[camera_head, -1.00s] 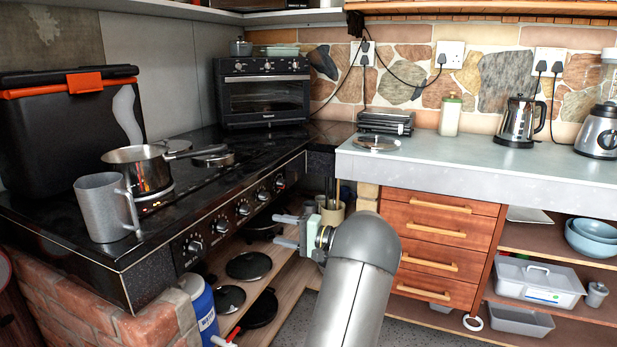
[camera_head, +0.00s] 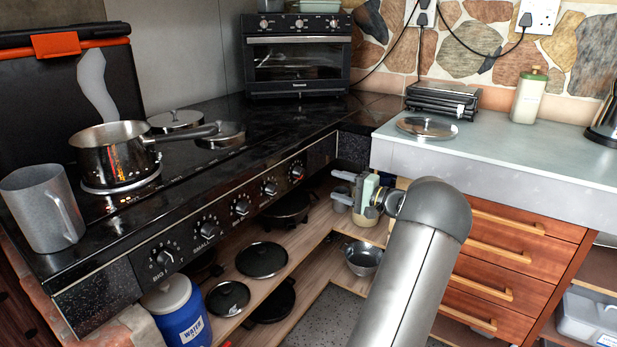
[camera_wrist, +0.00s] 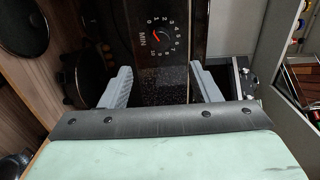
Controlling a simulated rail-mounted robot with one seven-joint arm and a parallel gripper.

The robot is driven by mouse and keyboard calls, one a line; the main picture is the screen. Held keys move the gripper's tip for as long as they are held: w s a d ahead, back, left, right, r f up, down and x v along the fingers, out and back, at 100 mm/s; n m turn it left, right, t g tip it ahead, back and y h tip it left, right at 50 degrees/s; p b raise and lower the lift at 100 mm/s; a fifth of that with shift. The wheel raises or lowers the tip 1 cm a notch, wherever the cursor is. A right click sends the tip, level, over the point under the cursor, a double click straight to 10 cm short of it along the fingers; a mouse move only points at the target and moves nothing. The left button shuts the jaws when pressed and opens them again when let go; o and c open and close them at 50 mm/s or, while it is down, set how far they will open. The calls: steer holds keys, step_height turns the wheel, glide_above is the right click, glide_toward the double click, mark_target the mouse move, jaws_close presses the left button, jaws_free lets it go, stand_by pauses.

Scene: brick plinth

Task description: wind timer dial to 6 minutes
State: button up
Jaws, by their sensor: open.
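The timer dial (camera_wrist: 153,26) is a dark round knob with white numbers and the word MIN on a black panel. It shows at the top of the wrist view, beyond my fingertips and clear of them. Its setting is too small to read surely. In the head view, what looks like the same dial (camera_head: 297,172) is the rightmost knob on the stove front (camera_head: 218,217). My gripper (camera_head: 340,184) is open and empty, to the right of that dial and slightly lower. Its two grey fingers also show in the wrist view (camera_wrist: 160,72), spread apart, with the panel between them.
Several other knobs line the stove front. A pot (camera_head: 112,158) and a grey mug (camera_head: 43,208) stand on the stove top. Pans and lids lie on the wooden shelf (camera_head: 290,263) below. Wooden drawers (camera_head: 508,262) and the counter's front edge (camera_head: 480,180) are close on the right.

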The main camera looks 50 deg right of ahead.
mark_target(303, 174)
steer(key=w, duration=0.7)
steer(key=w+b, duration=0.1)
steer(key=w, duration=0.3)
steer(key=shift+w+a, duration=0.3)
steer(key=c, duration=1)
